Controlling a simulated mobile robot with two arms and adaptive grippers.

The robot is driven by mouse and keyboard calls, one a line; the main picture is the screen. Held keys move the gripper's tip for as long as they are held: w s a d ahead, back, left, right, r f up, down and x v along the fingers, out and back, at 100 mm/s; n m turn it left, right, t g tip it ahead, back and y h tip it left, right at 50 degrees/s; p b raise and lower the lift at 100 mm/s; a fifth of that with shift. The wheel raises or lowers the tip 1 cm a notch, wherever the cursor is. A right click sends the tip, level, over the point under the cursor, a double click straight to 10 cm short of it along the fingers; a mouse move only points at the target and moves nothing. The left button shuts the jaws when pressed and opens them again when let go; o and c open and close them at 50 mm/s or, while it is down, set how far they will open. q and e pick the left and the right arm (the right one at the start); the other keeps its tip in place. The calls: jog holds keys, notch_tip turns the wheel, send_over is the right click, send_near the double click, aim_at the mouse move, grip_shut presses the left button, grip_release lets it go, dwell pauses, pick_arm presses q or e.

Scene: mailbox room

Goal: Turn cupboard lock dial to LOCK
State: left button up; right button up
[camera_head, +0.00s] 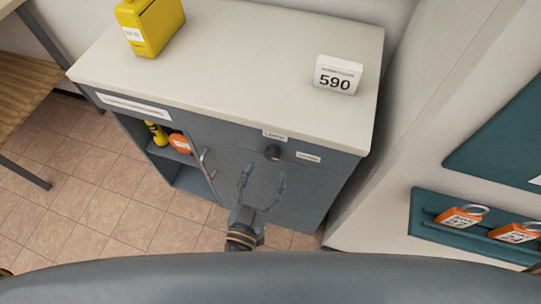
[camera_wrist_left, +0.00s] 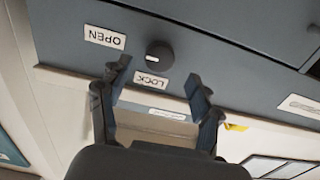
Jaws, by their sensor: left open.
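The dark round lock dial (camera_head: 272,152) is on the upper front of the grey cupboard (camera_head: 300,190). In the left wrist view the dial (camera_wrist_left: 159,54) shows a small pale mark at its lower left. That view is upside down: the OPEN label (camera_wrist_left: 104,37) is left of the dial and the LOCK label (camera_wrist_left: 151,80) is just below it. My left gripper (camera_head: 264,181) is open and empty, its fingers spread in front of the cupboard, short of the dial. It also shows in the left wrist view (camera_wrist_left: 160,76). My right gripper is not in view.
A yellow container (camera_head: 150,25) and a white 590 sign (camera_head: 338,75) stand on the cupboard top. An open shelf at left holds an orange item (camera_head: 180,143). A handle (camera_head: 207,165) juts from the front. A teal rack (camera_head: 475,225) with orange-tagged padlocks is at right.

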aim_at(271, 158)
pick_arm(q)
jog(key=x, duration=0.4)
jog(key=shift+w+d, duration=0.2)
jog(key=shift+w, duration=0.3)
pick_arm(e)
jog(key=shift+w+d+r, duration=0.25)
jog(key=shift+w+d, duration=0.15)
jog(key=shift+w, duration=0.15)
pick_arm(q)
jog(key=c, duration=1.2)
jog(key=shift+o, duration=0.2)
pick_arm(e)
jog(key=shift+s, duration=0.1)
